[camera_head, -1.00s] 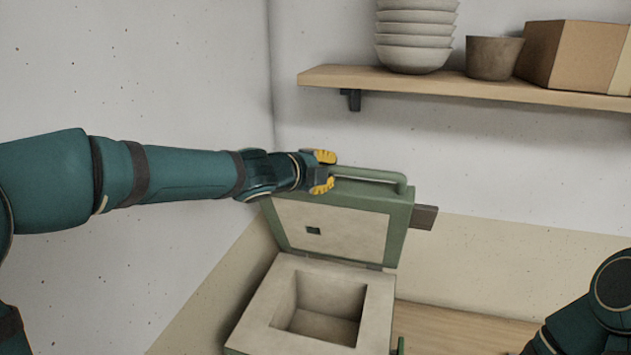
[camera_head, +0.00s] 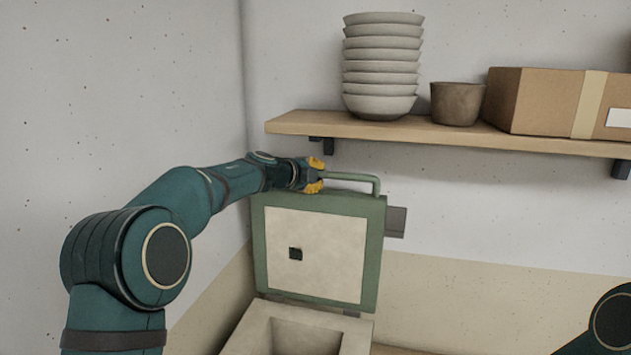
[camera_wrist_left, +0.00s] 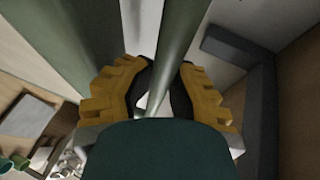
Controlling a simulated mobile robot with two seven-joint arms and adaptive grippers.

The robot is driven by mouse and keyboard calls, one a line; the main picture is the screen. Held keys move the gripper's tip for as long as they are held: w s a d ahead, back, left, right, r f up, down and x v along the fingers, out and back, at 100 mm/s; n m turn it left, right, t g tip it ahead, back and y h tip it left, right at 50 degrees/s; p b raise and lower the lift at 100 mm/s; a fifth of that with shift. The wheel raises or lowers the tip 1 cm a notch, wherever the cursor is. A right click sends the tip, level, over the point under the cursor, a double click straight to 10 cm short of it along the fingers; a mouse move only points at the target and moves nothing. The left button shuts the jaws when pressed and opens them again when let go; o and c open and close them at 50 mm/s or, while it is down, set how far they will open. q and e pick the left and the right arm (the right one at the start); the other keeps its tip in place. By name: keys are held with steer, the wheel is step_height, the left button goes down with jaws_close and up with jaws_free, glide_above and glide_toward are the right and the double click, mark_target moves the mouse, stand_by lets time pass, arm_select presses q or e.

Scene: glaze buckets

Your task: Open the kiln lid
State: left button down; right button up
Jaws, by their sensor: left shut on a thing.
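The kiln lid (camera_head: 318,256) stands raised and close to upright above the kiln body (camera_head: 258,325), its pale inner face toward me. The kiln's square chamber (camera_head: 305,339) shows open below it, cut off by the picture's bottom edge. My left gripper (camera_head: 318,176) is shut on the left end of the green lid handle (camera_head: 352,178) at the lid's top edge. In the left wrist view the yellow fingers (camera_wrist_left: 160,95) close around the green bar. Of my right arm only a dark link shows at the lower right; its gripper is out of view.
A wooden shelf (camera_head: 440,136) runs along the wall above the lid. It carries stacked bowls (camera_head: 382,65), a brown pot (camera_head: 457,103) and a cardboard box (camera_head: 545,102). A grey block (camera_head: 396,221) sits behind the lid's right edge.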

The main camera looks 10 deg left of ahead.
arm_select(q)
steer(key=shift+w+d+f, duration=0.1)
steer(key=shift+w+d, duration=0.05)
steer(key=shift+w, duration=1.35)
steer(key=c, duration=0.9)
jaws_free()
steer(key=shift+o, duration=0.2)
steer(key=shift+s, duration=0.15)
steer(key=v, duration=1.2)
